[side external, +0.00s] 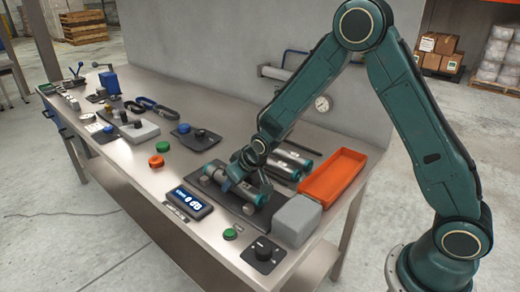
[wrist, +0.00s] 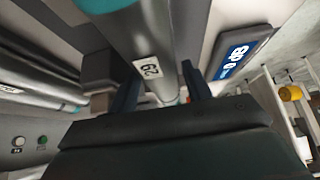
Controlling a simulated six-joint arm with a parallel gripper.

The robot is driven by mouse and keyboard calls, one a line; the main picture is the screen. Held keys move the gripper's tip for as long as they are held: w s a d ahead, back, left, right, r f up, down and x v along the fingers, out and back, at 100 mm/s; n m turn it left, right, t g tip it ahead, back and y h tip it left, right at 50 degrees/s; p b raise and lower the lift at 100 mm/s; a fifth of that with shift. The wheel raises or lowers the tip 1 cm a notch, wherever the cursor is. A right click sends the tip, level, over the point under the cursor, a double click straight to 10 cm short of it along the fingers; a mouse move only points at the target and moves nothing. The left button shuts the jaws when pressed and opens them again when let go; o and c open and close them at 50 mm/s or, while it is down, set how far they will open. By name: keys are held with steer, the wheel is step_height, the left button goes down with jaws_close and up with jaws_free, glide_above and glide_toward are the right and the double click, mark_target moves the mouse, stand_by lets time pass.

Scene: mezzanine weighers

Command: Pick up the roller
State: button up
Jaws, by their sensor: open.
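A grey roller with teal on it (side external: 213,171) lies on the dark plate (side external: 240,214) in the side view, its middle hidden behind my gripper (side external: 242,181). In the wrist view the roller (wrist: 151,50) has a white label and runs between my two open fingers (wrist: 160,88). The gripper is low over the roller, with one finger on either side of it. I cannot tell whether the fingers touch it.
More grey rollers (side external: 291,163) lie just behind. An orange tray (side external: 333,179) stands to the right, a grey block (side external: 297,220) in front of it. A lit display (side external: 191,203) sits at the front. Buttons and switches line the bench leftward.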

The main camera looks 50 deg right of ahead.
mark_target(243, 184)
steer(key=shift+c, duration=0.2)
steer(key=shift+r, duration=0.1)
steer(key=c, duration=1)
steer(key=shift+r, duration=0.65)
steer(key=s, duration=0.3)
steer(key=shift+s, duration=0.4)
step_height(243, 184, up, 14)
steer(key=shift+f, duration=0.15)
steer(key=shift+s+f, duration=0.1)
